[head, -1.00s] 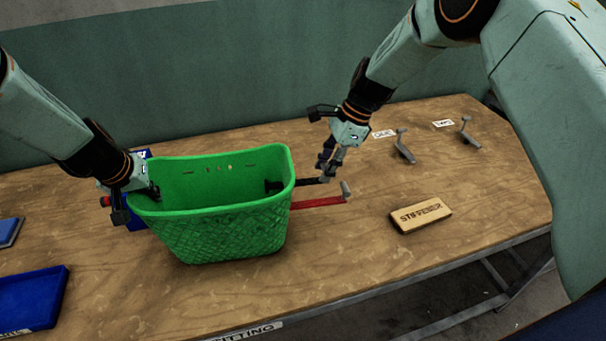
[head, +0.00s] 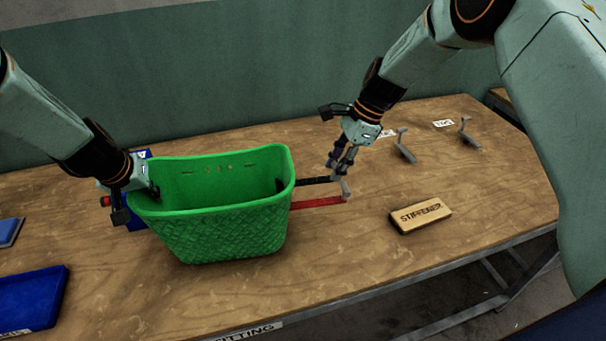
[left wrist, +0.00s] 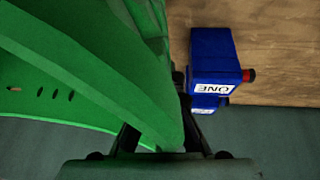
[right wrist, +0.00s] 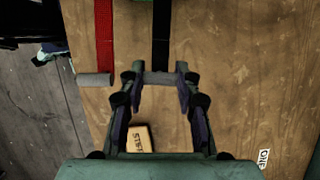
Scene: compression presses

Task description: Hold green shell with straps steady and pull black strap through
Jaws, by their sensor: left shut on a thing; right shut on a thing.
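The green shell (head: 222,228) stands upright on the table, open at the top, with slots in its far wall. My left gripper (head: 150,190) is shut on its left rim; the left wrist view also shows the shell's wall (left wrist: 85,75) between the fingers. A black strap (head: 314,181) and a red strap (head: 318,203) come out of the shell's right side. In the right wrist view, my right gripper (right wrist: 160,80) is shut on the grey end bar of the black strap (right wrist: 161,35). The red strap (right wrist: 104,35) ends in a free grey bar.
A blue box (left wrist: 215,60) with a label stands behind the shell's left end. A wooden block (head: 420,215) lies at right. Two grey handles (head: 405,147) (head: 468,134) stand near labels at back right. A blue tray (head: 32,298) lies at front left.

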